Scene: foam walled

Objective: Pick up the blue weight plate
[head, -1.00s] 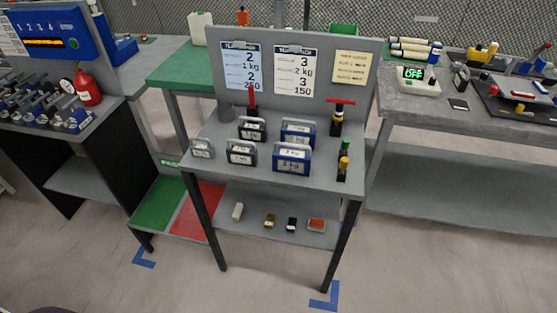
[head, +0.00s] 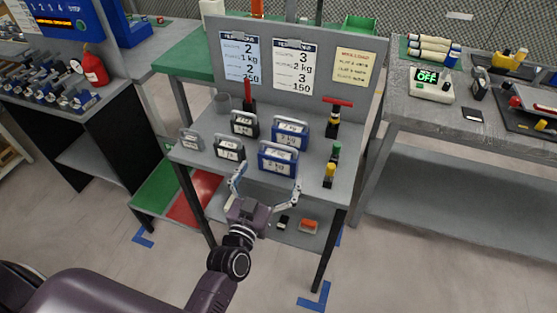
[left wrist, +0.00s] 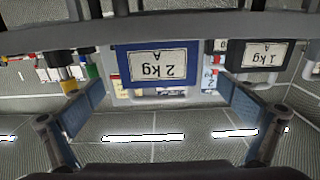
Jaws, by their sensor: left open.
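The front blue weight plate (head: 278,157), a block with a grey handle and a white label, stands upright at the front of the grey bench. A similar blue plate (head: 290,133) stands behind it. My left gripper (head: 267,184) is open and empty in front of the front plate, its fingers spread to either side. In the left wrist view, which is upside down, a blue plate (left wrist: 158,65) marked 2 kg A is centred between the open fingers (left wrist: 162,100), apart from both. My right gripper is out of view.
Black weights (head: 229,148) (head: 244,123) and a small grey weight (head: 191,139) stand left of the blue ones. Yellow and green-topped items (head: 329,175) stand to the right. A back board (head: 290,95) rises behind. The lower shelf (head: 258,222) holds small objects.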

